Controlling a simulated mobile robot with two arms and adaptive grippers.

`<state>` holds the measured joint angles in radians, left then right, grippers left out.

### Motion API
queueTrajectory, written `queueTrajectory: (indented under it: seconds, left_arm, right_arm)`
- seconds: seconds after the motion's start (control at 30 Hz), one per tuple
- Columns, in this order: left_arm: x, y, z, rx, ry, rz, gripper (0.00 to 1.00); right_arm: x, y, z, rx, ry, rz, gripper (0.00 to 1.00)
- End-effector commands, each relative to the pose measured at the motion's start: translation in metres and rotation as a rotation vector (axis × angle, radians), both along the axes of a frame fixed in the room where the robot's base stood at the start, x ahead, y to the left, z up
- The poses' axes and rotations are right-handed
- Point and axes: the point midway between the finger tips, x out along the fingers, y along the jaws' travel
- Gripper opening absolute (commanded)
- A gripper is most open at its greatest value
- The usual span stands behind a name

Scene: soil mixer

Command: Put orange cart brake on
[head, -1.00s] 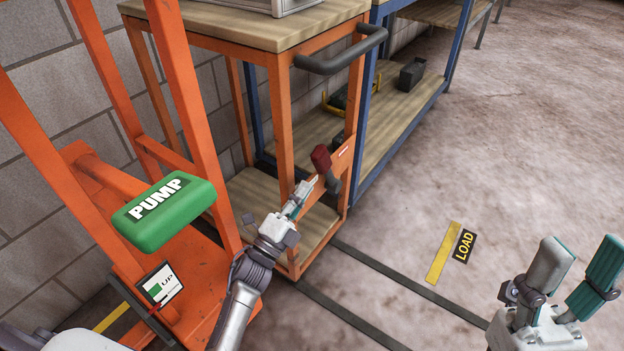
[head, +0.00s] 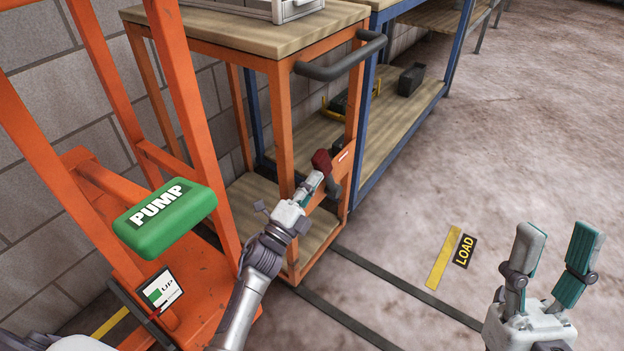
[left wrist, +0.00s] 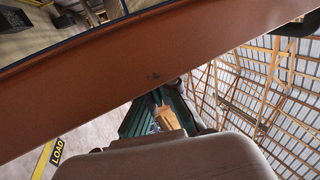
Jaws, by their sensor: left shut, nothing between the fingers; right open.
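The orange cart (head: 285,120) stands left of centre in the head view, with a wooden top and a lower shelf. Its red brake handle (head: 321,160) is on the low orange side panel (head: 345,162), above a dark grey part (head: 333,188). My left gripper (head: 314,180) is shut and empty, its tips right at the red handle. I cannot tell whether they touch, and they hide part of it. In the left wrist view an orange bar (left wrist: 150,75) crosses in front of the teal fingers. My right gripper (head: 558,242) is open and empty over the floor.
An orange lift with a green PUMP pad (head: 165,215) stands close on the left. A blue-framed bench (head: 405,115) is behind the cart. Dark floor strips (head: 400,285) run beside the cart. The floor around the LOAD sign (head: 464,251) is clear.

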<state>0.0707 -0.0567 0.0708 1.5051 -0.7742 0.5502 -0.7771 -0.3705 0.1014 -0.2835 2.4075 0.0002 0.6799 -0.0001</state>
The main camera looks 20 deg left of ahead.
Motion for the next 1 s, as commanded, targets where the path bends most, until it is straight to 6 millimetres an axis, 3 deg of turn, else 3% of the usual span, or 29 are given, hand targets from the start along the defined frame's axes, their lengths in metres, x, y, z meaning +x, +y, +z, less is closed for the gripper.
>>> queueTrajectory:
  seconds: [0.27,0.5,0.77,1.0]
  left_arm:
    - [0.006,-0.003,0.009,0.015,0.044,-0.002,0.0]
    - [0.011,-0.004,0.013,0.028,0.081,-0.001,0.0]
    - [0.016,-0.006,0.017,0.039,0.121,-0.002,0.0]
    - [0.021,-0.007,0.02,0.052,0.157,-0.002,0.0]
  right_arm:
    - [0.055,0.009,-0.027,-0.113,0.367,-0.02,0.5]
    - [0.086,0.011,-0.07,-0.203,0.683,-0.036,0.5]
    - [0.098,0.006,-0.127,-0.295,1.025,-0.053,0.5]
    - [0.087,-0.006,-0.182,-0.374,1.345,-0.067,0.5]
